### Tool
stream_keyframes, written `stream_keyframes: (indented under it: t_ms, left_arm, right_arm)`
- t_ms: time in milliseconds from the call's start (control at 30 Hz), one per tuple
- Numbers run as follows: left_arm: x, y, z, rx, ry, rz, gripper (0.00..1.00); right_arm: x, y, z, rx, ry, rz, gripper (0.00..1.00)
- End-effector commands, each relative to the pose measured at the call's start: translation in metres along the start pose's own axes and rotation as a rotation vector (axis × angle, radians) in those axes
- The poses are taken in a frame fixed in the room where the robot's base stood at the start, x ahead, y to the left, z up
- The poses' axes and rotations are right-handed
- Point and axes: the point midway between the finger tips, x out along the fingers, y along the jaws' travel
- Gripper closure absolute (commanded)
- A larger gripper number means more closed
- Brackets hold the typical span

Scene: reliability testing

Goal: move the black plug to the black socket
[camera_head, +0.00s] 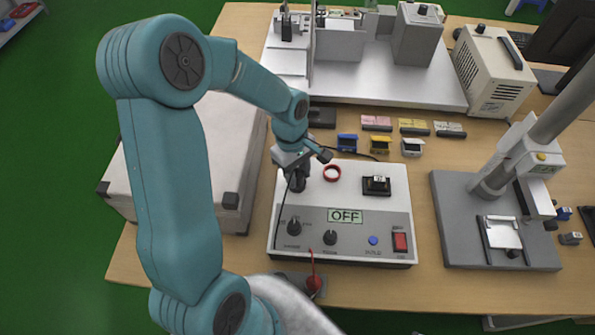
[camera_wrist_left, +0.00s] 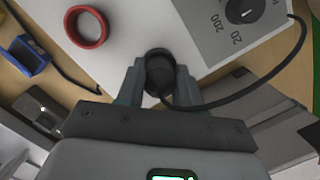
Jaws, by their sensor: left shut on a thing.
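My left gripper (camera_head: 298,172) is over the back left part of the white tester box and is shut on the black plug (camera_head: 297,184). In the left wrist view the black plug (camera_wrist_left: 160,70) stands between the two fingers of the gripper (camera_wrist_left: 158,82), and its black cable curves off to the right. I cannot tell whether the plug touches the box top. A red ring socket (camera_head: 332,173) lies just right of the plug and also shows in the left wrist view (camera_wrist_left: 87,27).
The tester box (camera_head: 345,172) has knobs, an "OFF" display (camera_head: 345,216) and a red switch (camera_head: 400,242). A red plug (camera_head: 314,284) is at its front. Small blue, yellow and white clips (camera_head: 378,146) lie behind it. A grey stand (camera_head: 455,215) is at right.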

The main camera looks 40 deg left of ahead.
Motion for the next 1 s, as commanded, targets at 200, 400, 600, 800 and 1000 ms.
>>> stream_keyframes:
  t_ms: [200, 400, 600, 800, 1000]
  left_arm:
    - [0.005, 0.000, -0.001, 0.000, 0.000, 0.000, 0.95]
    - [0.005, 0.000, -0.001, 0.000, 0.000, 0.000, 0.53]
    - [0.001, 0.000, -0.001, 0.000, 0.000, 0.000, 0.53]
    - [-0.018, 0.000, 0.000, 0.000, 0.000, 0.000, 0.53]
    - [-0.035, 0.000, 0.000, 0.000, 0.000, 0.000, 0.53]
  right_arm:
    - [0.005, 0.002, 0.000, 0.000, 0.000, 0.000, 1.00]
    - [0.004, 0.001, 0.000, 0.000, 0.000, 0.000, 1.00]
    - [0.001, 0.001, 0.000, 0.000, 0.000, 0.000, 1.00]
    - [-0.012, -0.004, 0.000, 0.000, 0.000, 0.000, 1.00]
    - [-0.024, -0.009, 0.001, 0.000, 0.000, 0.000, 1.00]
